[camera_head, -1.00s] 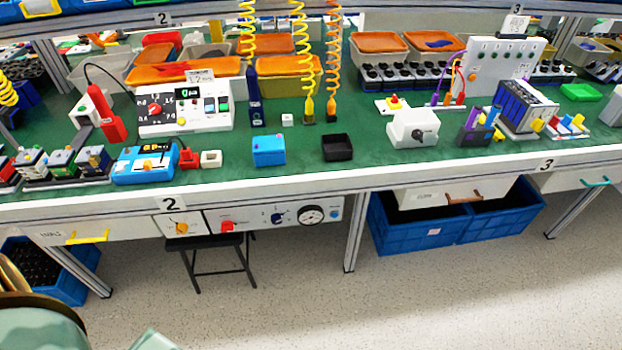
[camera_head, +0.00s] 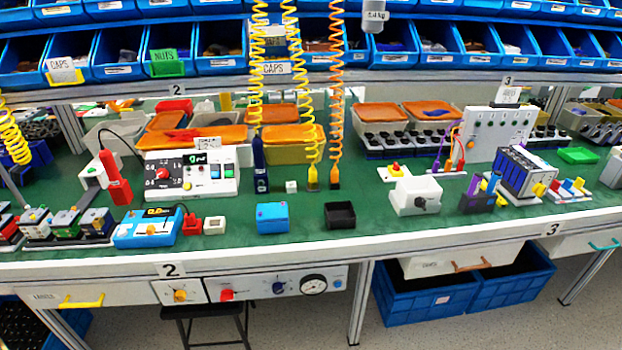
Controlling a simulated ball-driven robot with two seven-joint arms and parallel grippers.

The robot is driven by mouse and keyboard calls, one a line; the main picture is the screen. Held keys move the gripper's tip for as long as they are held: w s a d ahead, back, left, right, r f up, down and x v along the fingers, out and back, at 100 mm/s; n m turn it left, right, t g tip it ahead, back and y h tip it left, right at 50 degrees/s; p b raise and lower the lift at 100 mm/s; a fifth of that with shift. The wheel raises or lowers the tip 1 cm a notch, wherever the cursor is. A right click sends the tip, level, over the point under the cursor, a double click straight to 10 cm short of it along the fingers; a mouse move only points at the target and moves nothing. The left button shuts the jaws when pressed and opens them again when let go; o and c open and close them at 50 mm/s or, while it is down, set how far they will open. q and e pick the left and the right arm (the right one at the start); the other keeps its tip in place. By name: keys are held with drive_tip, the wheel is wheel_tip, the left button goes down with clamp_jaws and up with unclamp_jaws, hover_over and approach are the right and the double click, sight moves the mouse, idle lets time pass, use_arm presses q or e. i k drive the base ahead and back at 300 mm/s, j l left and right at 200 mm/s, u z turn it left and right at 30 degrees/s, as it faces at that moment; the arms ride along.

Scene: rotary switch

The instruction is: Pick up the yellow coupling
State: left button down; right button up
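Two yellow coiled hoses and an orange coiled hose hang down over the green workbench. A small yellow coupling (camera_head: 313,179) shows at the lower end of the right-hand yellow hose (camera_head: 312,110), close to the bench top. It hangs upright, just left of the lower end of the orange hose (camera_head: 337,100). A dark blue upright piece (camera_head: 260,165) is at the lower end of the left yellow hose (camera_head: 257,80). Neither of my grippers is in view.
A blue box (camera_head: 272,218) and a black open tray (camera_head: 340,215) stand in front of the hoses. A control box (camera_head: 190,175) is to the left, a white switch box (camera_head: 415,196) to the right. Orange-lidded bins (camera_head: 290,140) stand behind. Bench drawers face the floor.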

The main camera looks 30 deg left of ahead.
sight(312, 172)
drive_tip(key=i+l+u, duration=0.2)
drive_tip(key=u, duration=0.25)
drive_tip(key=i+l+u, duration=0.1)
drive_tip(key=l+u, duration=0.4)
